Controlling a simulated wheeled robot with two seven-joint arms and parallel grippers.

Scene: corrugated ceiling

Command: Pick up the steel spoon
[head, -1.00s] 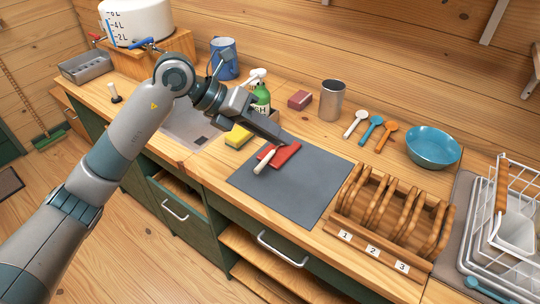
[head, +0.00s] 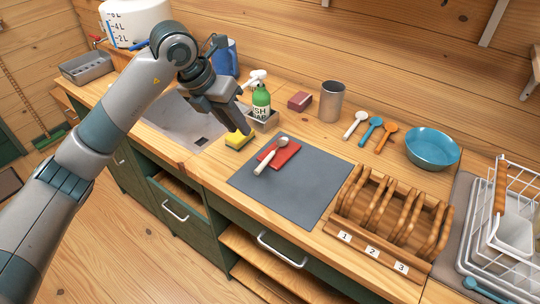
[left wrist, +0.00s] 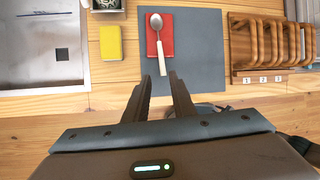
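The steel spoon (head: 268,160) with a pale handle lies on a folded red cloth (head: 290,153) on the dark grey mat (head: 290,193). In the left wrist view the spoon (left wrist: 157,38) has its bowl at the top and its handle pointing down toward my fingers. My left gripper (head: 240,122) is up over the counter near the sponge, left of the spoon and apart from it. In the left wrist view my left gripper (left wrist: 161,78) shows two separated fingers with nothing between them. My right gripper is in neither view.
A yellow sponge (head: 238,140), a green soap bottle (head: 261,102) and the sink (head: 180,118) are left of the mat. A wooden rack (head: 380,225) stands right of it. A metal cup (head: 331,103), several coloured spoons and a blue bowl (head: 432,150) are behind.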

